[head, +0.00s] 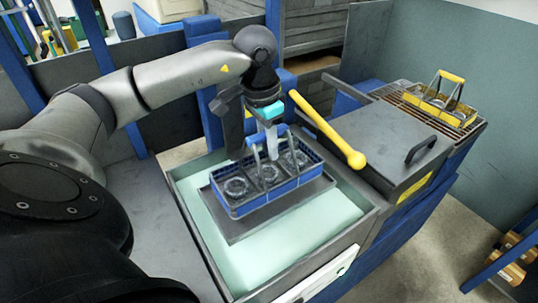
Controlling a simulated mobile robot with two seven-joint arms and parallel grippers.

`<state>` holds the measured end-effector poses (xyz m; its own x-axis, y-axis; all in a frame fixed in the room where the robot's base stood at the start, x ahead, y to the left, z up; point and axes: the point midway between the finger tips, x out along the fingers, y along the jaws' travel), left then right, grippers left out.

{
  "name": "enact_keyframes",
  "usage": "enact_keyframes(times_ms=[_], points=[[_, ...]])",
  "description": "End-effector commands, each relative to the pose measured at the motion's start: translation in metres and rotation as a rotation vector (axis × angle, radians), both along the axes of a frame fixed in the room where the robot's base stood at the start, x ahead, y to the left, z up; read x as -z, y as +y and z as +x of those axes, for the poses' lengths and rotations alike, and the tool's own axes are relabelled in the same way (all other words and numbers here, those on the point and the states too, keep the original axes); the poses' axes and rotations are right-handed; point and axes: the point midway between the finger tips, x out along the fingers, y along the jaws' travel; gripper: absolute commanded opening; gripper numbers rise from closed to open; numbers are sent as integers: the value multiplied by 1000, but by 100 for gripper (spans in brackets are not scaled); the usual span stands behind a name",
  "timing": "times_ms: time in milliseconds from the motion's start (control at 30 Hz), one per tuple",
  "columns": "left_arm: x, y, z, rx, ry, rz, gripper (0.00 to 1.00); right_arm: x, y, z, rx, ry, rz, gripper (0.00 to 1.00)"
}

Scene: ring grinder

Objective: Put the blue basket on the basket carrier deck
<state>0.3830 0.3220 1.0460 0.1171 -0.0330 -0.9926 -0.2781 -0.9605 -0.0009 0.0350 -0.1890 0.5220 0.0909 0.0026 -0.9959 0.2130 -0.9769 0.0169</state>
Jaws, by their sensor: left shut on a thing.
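The blue basket (272,199) stands upright in the middle of the head view, with several ring-shaped parts inside it. It is over a dark flat plate (240,228), which looks like the basket carrier deck, inside a pale green basin. I cannot tell whether the basket's underside touches the plate. My left gripper (271,143) reaches down from above, shut on the basket's raised handle (255,152). The fingers hide part of the handle. My right gripper is not in view.
The basin's rim (205,253) surrounds the plate. A yellow-handled lever (325,128) slants close to the right of my gripper. Beyond it are a grey lid (385,145) with a black handle and a yellow basket (440,103) on a grate.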

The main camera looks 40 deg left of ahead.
Motion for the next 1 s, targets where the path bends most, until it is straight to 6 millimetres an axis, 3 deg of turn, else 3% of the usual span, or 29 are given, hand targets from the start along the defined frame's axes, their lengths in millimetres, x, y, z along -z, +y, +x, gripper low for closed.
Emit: enact_keyframes(times_ms=[200,567,600,833,1000], points=[[28,0,0,0,-1,-1,0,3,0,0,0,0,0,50],[31,0,1,0,-3,0,0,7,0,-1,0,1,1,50],[33,0,0,0,1,-1,24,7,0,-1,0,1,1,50],[32,0,0,0,1,-1,50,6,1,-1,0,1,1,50],[32,0,0,0,2,0,52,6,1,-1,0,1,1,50]])
